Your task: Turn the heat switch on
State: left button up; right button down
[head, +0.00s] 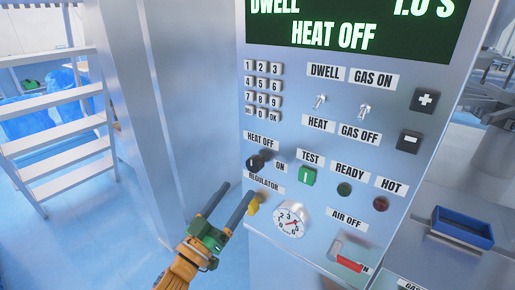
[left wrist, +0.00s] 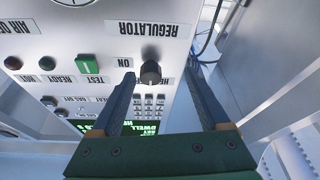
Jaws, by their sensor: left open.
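The heat switch (head: 257,162) is a dark round knob on the panel's left side, between the labels HEAT OFF and ON. In the left wrist view, which is upside down, the knob (left wrist: 151,73) lies between my fingers in the picture, beyond their tips. My left gripper (head: 240,189) is open and empty, below the knob in the head view, with its fingers pointing up at the panel. It also shows in the left wrist view (left wrist: 160,85). Contact with the knob is not visible. The display (head: 360,28) reads HEAT OFF. My right gripper is out of view.
Close by are a yellow regulator knob (head: 253,207), a gauge (head: 291,221) and a green TEST button (head: 307,176). A keypad (head: 262,90) and two toggle switches sit higher. A red-handled lever (head: 349,264) and a blue tray (head: 462,227) are at right.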

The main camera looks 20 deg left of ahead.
aim_at(251, 167)
pick_arm(q)
jog(key=shift+h, duration=0.5)
jog(key=w+d+r, duration=0.1)
jog(key=w+r+p, duration=0.1)
jog(key=r, duration=0.1)
jog(key=w+d+r, duration=0.1)
jog(key=r, duration=0.1)
jog(key=shift+d+r, duration=0.1)
jog(key=shift+d, duration=0.2)
jog(key=shift+w+d+p, duration=0.2)
jog(key=shift+w+p, duration=0.1)
jog(key=shift+w, duration=0.6)
jog(key=shift+w+a, duration=0.1)
jog(key=shift+w, duration=0.1)
jog(key=shift+s, duration=0.15)
grip_shut()
